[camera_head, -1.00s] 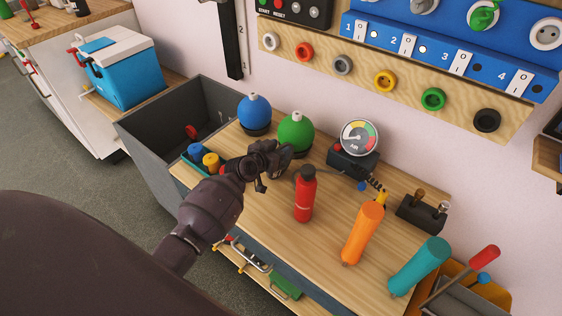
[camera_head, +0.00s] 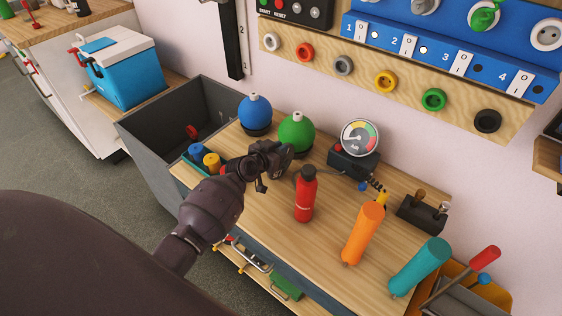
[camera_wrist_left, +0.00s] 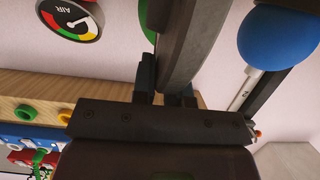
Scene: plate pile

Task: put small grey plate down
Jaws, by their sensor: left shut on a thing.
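My left gripper (camera_head: 278,157) is over the wooden bench top, in front of the green ball and to the left of the red bottle. In the left wrist view it is shut on a dark grey flat piece (camera_wrist_left: 188,45), seen nearly edge-on, which I take to be the small grey plate. In the head view the plate is hard to tell from the dark gripper. I cannot tell whether it touches the bench. My right gripper is not in view.
A green ball (camera_head: 297,131) and a blue ball (camera_head: 254,111) stand behind the gripper. A red bottle (camera_head: 306,195), an air gauge (camera_head: 360,138), an orange cylinder (camera_head: 363,235) and a teal cylinder (camera_head: 420,266) are to the right. The bench top (camera_head: 262,215) is clear in front.

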